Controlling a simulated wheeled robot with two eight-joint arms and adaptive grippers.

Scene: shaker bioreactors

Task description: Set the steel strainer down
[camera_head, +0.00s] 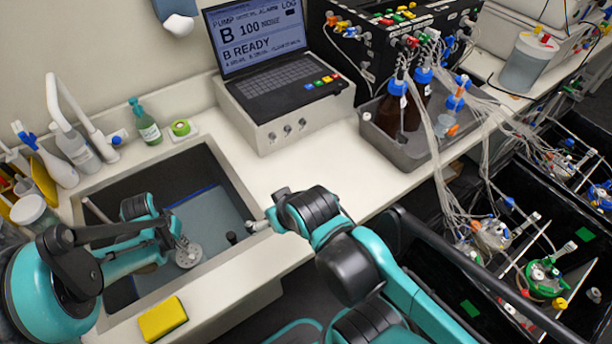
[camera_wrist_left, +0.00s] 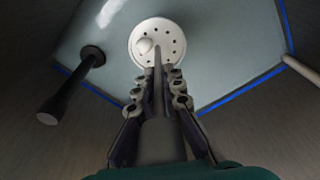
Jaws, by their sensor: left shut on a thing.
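The steel strainer (camera_head: 188,254) is a small round pale disc with holes, low inside the sink (camera_head: 258,262). In the left wrist view the strainer (camera_wrist_left: 174,45) shows its perforated face, with a thin stem running back between the fingers. My left gripper (camera_head: 170,232) reaches into the sink; in its wrist view the two fingers (camera_wrist_left: 160,95) are closed around the stem. I cannot tell whether the disc touches the sink floor. My right gripper (camera_head: 258,226) is over the sink's right rim; its fingers are too small to read.
A dark stopper-like piece (camera_head: 231,238) stands in the sink, also in the wrist view (camera_wrist_left: 72,84). A yellow sponge (camera_head: 162,319) lies on the front rim. A tap (camera_head: 82,115) and bottles (camera_head: 145,123) stand behind. A laptop unit (camera_head: 285,110) is at the back.

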